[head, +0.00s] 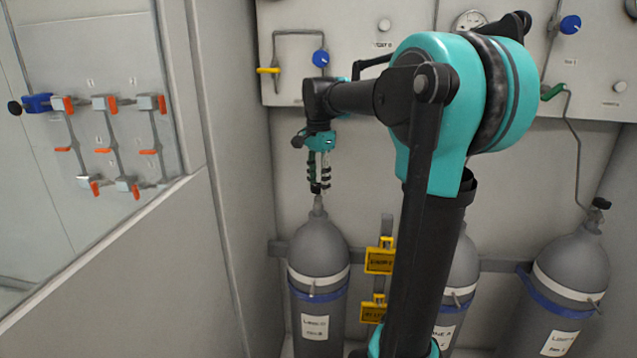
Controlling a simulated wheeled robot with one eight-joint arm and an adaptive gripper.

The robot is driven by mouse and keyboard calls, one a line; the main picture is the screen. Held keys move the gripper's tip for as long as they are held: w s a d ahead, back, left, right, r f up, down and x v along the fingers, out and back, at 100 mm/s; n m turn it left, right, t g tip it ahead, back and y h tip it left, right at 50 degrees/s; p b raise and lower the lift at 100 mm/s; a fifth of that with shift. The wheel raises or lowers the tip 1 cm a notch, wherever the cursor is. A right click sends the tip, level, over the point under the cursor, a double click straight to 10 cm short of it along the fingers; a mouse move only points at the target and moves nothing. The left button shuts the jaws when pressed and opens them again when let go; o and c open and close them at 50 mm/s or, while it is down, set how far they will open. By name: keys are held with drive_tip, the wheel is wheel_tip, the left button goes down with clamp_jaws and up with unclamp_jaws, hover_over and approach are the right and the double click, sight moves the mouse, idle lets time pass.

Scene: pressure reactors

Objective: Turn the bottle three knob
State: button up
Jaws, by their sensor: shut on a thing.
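Several grey gas bottles stand along the back wall, and their labels are too small to read surely. My gripper (319,188) points straight down over the top of the left bottle (318,248). Its fingers are close together around the top of that bottle's neck, shut on the knob there, which is mostly hidden by them. The middle bottle (463,265) is partly hidden behind my arm. The right bottle (573,268) shows its black knob (601,204) at the top, apart from my gripper.
A wall panel above the bottles carries blue knobs (320,58), a yellow handle (268,70) and a green handle (552,92). Yellow tags (379,261) hang between the left and middle bottles. A side panel at left has several orange-handled valves (104,103).

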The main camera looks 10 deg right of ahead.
sight(318, 185)
drive_tip(key=o, duration=1.2)
drive_tip(key=shift+c, duration=0.2)
wheel_tip(318, 185, up, 12)
